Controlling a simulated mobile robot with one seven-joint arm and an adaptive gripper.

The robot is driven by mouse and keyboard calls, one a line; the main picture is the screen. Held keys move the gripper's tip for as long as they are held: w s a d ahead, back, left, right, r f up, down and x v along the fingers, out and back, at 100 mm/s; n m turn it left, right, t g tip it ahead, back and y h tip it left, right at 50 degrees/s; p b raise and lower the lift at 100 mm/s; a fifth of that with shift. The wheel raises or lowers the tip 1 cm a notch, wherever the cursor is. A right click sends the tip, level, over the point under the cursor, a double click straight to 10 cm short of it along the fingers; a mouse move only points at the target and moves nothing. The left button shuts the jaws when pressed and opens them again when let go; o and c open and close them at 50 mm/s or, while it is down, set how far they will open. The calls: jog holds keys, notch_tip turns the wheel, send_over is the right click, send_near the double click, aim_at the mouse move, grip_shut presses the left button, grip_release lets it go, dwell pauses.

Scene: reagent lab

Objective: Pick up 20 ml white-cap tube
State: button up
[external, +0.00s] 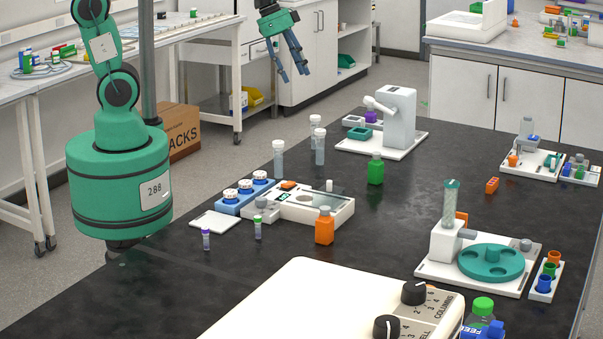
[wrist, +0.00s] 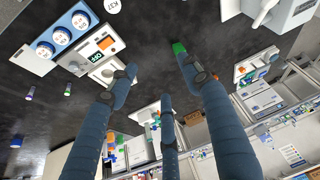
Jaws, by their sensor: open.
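Three clear tubes with white caps stand upright on the black bench in the external view: a front-left one (external: 278,160), a right one (external: 320,148) and one behind it (external: 313,122). Their volume marks are too small to read. My gripper (external: 294,72) hangs above and behind them in the picture, apart from them, with its fingers spread and empty. In the wrist view my gripper (wrist: 155,72) shows open fingers with nothing between them. A round white printed top (wrist: 112,5) shows at the upper edge there; I cannot tell which tube it belongs to.
A blue rack (external: 228,208) with white-capped bottles and a white device (external: 335,215) stand left of centre. Small purple (external: 206,240) and green-capped (external: 258,228) vials stand in front.

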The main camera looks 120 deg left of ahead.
jog(key=s+a+f+n+p, duration=0.1)
jog(key=s+a+f, duration=0.15)
jog(key=a, duration=0.45)
jog(key=s+a+f+p, duration=0.1)
jog(key=s+a+f, duration=0.15)
jog(key=a, duration=0.35)
jog(key=n+y+p, duration=0.1)
send_near(314, 116)
notch_tip(314, 116, up, 3)
jog(key=shift+s+d+g, duration=0.1)
jog(key=shift+d+g, duration=0.15)
jog(key=shift+g, duration=0.05)
jog(key=shift+f, duration=0.1)
jog(key=shift+b+x, duration=0.4)
jog(key=shift+x, duration=3.8)
jog(key=shift+b+x, duration=0.4)
jog(key=shift+x, duration=2.15)
